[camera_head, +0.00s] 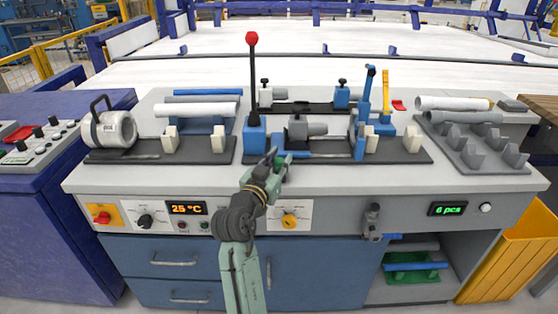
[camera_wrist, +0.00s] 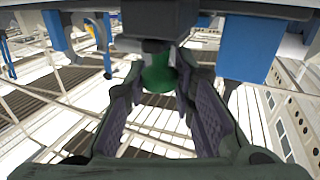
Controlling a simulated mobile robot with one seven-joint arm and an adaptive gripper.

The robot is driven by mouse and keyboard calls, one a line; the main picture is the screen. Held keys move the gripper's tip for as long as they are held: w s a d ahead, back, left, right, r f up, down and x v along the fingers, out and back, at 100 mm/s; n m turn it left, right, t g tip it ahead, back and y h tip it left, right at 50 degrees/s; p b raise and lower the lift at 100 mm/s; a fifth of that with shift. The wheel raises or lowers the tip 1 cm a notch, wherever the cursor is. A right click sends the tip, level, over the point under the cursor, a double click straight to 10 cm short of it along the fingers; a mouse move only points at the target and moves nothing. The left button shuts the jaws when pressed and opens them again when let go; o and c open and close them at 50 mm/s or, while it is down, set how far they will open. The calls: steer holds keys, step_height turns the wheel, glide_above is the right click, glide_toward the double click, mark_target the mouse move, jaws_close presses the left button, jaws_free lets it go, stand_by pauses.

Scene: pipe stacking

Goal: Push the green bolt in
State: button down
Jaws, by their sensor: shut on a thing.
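The green bolt (camera_wrist: 157,74) shows in the wrist view as a short round green piece under a dark grey block. My gripper (camera_wrist: 160,66) has its fingertips on either side of it and is shut on it. In the head view my gripper (camera_head: 275,158) is at the front edge of the middle fixture, just right of the base of the red-knobbed lever (camera_head: 252,95). The bolt (camera_head: 280,161) is mostly hidden there by the fingers. How deep the bolt sits in the block cannot be told.
A blue block (camera_wrist: 248,48) hangs close to the right finger in the wrist view. Blue and yellow levers (camera_head: 386,95) stand right of the middle fixture. A grey rack (camera_head: 475,155) with pipes is at the right. The workbench front strip (camera_head: 150,180) is clear.

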steer(key=shift+w, duration=0.1)
stand_by(0.3)
steer(key=w+b, duration=0.1)
steer(key=w, duration=0.1)
steer(key=shift+w, duration=0.3)
steer(key=shift+r, duration=0.1)
steer(key=c, duration=1.4)
jaws_free()
steer(key=v, duration=1.2)
